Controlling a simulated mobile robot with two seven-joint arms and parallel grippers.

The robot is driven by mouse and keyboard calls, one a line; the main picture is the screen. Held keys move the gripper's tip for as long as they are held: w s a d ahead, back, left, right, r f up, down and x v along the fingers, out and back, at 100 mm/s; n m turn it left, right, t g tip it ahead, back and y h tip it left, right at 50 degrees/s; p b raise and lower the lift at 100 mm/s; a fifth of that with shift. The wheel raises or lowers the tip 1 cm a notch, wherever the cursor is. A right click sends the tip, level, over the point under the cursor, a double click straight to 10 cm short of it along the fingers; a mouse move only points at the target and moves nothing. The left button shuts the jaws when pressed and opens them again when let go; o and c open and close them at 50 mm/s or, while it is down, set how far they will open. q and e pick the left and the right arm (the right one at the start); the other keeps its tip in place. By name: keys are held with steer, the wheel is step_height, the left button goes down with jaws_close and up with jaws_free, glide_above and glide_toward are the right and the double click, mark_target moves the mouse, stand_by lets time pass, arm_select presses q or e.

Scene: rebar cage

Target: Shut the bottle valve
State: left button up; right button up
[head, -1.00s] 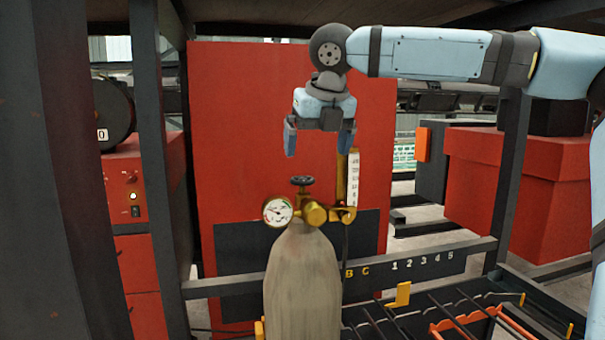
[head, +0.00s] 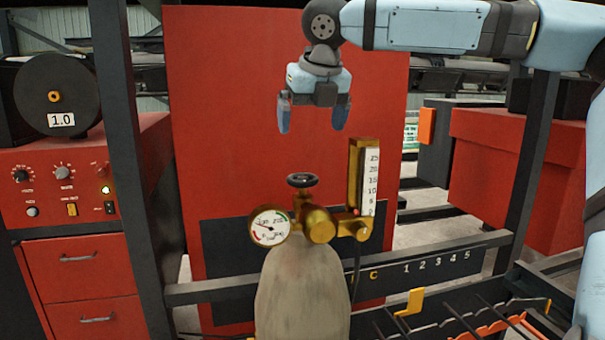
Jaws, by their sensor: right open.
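The gas bottle (head: 303,291) stands upright in the lower middle of the head view. Its valve is a small dark handwheel (head: 302,180) on top, above the brass fitting. A round dial gauge (head: 269,227) is on the left of the neck, and a brass regulator (head: 319,224) with an upright flow tube (head: 371,182) is on the right. My right gripper (head: 311,126) points down with its fingers apart, empty, above the handwheel in the picture and not touching it. My left gripper is out of view.
A red panel (head: 240,110) stands behind the bottle. A dark frame post (head: 125,150) and a red welding machine (head: 62,185) are at the left. A rack with a yellow hook (head: 409,303) is at the lower right, and a red box (head: 515,165) stands behind it.

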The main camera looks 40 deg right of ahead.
mark_target(302, 178)
steer(key=p+x, duration=0.1)
steer(key=x, duration=1.2)
steer(key=shift+s+a, duration=0.1)
steer(key=c, duration=0.9)
